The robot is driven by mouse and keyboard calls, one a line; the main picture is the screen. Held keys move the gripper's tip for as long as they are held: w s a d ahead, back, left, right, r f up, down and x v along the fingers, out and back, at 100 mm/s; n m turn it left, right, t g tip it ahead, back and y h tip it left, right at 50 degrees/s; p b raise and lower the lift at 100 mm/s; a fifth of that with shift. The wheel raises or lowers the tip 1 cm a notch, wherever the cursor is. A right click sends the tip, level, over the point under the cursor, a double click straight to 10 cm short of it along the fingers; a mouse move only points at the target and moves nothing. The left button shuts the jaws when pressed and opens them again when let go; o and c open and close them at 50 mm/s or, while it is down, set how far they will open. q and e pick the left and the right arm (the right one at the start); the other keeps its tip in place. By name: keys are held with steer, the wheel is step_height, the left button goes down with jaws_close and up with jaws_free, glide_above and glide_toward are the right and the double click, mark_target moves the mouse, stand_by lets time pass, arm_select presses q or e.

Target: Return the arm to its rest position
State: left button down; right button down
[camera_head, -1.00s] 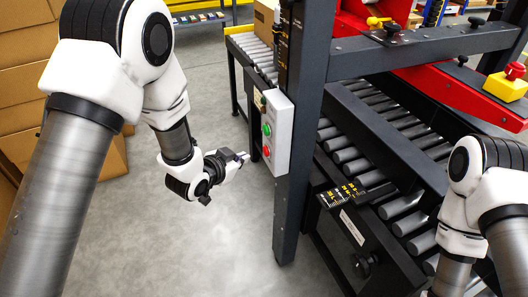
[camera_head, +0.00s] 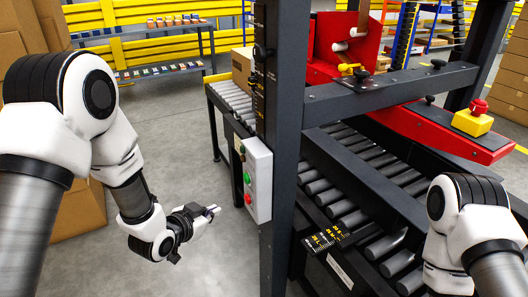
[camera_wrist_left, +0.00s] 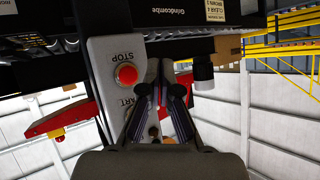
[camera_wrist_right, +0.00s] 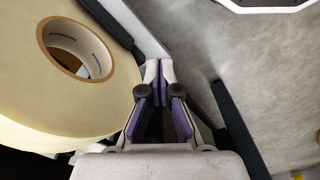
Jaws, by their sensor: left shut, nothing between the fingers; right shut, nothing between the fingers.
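My left gripper (camera_head: 213,211) is shut and empty, held in the air left of the grey control box (camera_head: 257,180) on the machine's post. In the left wrist view the shut left fingers (camera_wrist_left: 162,68) point toward that box, with its red STOP button (camera_wrist_left: 126,75) beside them. A gap shows between fingers and box in the head view. My right arm is at the right of the head view, its gripper out of sight there. In the right wrist view the right gripper (camera_wrist_right: 160,68) is shut and empty, beside a large tape roll (camera_wrist_right: 50,80).
The dark machine post (camera_head: 279,100) stands right of my left gripper. Roller conveyors (camera_head: 350,190) and a red beam with a yellow-based red button (camera_head: 473,118) lie to the right. Cardboard boxes (camera_head: 75,215) are behind my left arm. Grey floor (camera_head: 190,130) is open between.

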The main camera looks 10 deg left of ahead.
arm_select(q)
steer(key=s+a+f+n+g+y, duration=0.3)
steer(key=s+f+g, duration=0.5)
steer(key=s+f, duration=1.55)
steer(key=s+a+n+g, duration=0.2)
steer(key=s+n+g, duration=0.1)
steer(key=s, duration=0.6)
step_height(320, 180, up, 16)
steer(key=p, duration=1.6)
steer(key=shift+s+n+g+y, duration=0.25)
steer(key=shift+n+g+y, duration=0.15)
steer(key=shift+r, duration=0.1)
